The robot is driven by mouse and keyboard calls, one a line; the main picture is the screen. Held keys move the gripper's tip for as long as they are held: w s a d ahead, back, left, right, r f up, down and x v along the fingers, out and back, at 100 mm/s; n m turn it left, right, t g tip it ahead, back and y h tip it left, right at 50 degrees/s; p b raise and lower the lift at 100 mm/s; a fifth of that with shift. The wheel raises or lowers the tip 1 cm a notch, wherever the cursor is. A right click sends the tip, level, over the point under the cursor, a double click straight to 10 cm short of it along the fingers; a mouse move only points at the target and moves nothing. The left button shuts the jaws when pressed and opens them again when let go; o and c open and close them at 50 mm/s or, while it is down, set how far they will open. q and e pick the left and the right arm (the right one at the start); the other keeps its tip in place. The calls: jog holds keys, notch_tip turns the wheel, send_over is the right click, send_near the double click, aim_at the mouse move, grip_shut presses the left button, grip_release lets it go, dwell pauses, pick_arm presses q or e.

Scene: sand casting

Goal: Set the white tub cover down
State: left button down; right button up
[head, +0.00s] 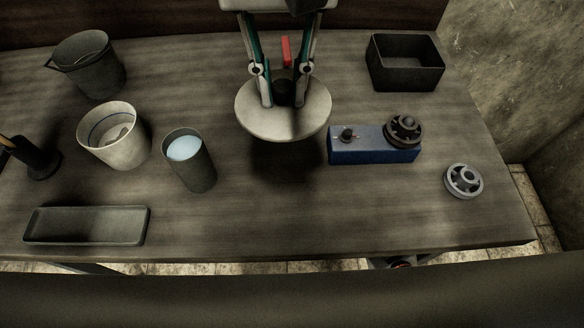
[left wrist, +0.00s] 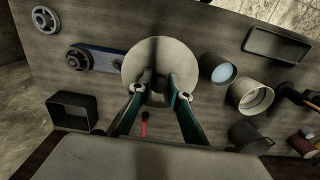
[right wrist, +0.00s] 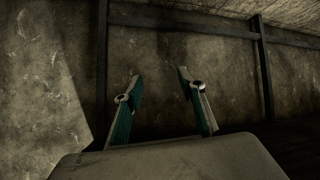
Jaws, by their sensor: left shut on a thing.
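The white tub cover (head: 285,122) is a round pale disc with a dark knob in its middle. My left gripper (head: 283,98) is shut on the knob and holds the cover above the table, with a dark shadow below it. The cover also shows in the left wrist view (left wrist: 160,58), between and beyond the fingers. The white tub (head: 114,136) stands uncovered to the left, with something pale inside. My right gripper (right wrist: 155,85) is open and empty in the right wrist view, facing a bare wall.
A cup of pale blue content (head: 189,160) stands left of the cover. A blue block (head: 374,150) with a dark wheel (head: 404,130) is at its right. A grey wheel (head: 463,181), black bin (head: 404,62), grey tray (head: 86,226), dark pitcher (head: 90,66) and red item (head: 286,51) are around. The front middle is clear.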

pick_arm(q)
jog(key=b, duration=0.1)
send_over(285, 177)
notch_tip(285, 177, down, 14)
jog(key=shift+r, duration=0.2)
jog(key=shift+f, duration=0.55)
notch_tip(285, 177, down, 4)
jog(key=shift+f+b, duration=0.1)
jog(key=shift+b, duration=0.25)
jog(key=shift+f, duration=0.15)
jog(key=c, duration=1.9)
grip_release()
